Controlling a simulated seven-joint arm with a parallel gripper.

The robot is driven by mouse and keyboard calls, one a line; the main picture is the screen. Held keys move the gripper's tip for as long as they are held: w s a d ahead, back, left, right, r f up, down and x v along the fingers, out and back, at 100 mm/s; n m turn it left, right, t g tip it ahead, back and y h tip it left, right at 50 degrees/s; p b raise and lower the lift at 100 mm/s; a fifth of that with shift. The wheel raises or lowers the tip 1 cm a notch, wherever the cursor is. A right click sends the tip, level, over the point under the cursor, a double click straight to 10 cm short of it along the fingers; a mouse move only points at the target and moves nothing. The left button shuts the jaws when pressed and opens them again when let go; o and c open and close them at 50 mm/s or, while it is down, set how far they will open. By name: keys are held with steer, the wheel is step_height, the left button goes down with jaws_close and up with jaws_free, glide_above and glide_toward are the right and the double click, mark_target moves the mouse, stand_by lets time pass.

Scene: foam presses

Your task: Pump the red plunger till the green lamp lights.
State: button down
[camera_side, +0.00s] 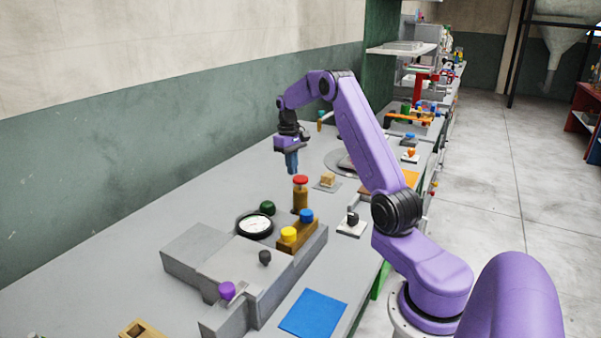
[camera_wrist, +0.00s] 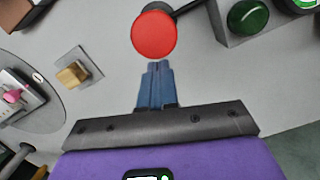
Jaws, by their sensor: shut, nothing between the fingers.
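The red plunger (camera_side: 300,180) has a round red cap on a brown-gold cylinder and stands upright at the back of the grey press unit. Its cap (camera_wrist: 154,37) shows in the wrist view just beyond my fingertips. My gripper (camera_side: 292,172) points down, its blue fingers shut and empty, close to the cap in the side view. I cannot tell whether the fingers touch the cap. The green lamp (camera_side: 267,208) is a dark green dome beside the gauge; in the wrist view it (camera_wrist: 248,17) looks dark green, with no clear glow.
The press unit (camera_side: 185,262) carries a round gauge (camera_side: 255,225), a yellow knob (camera_side: 288,234), a blue knob (camera_side: 306,215) and a purple knob (camera_side: 227,290). A blue mat (camera_side: 313,313) lies in front. A small wooden block (camera_wrist: 73,75) on a plate stands nearby.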

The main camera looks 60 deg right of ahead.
stand_by(0.3)
step_height(320, 180, up, 17)
steer(key=w, duration=0.1)
steer(key=shift+w+d, duration=0.2)
steer(key=shift+w, duration=0.15)
stand_by(0.4)
steer(key=shift+r, duration=0.15)
stand_by(0.9)
glide_above(297, 176)
steer(key=shift+f, duration=3.75)
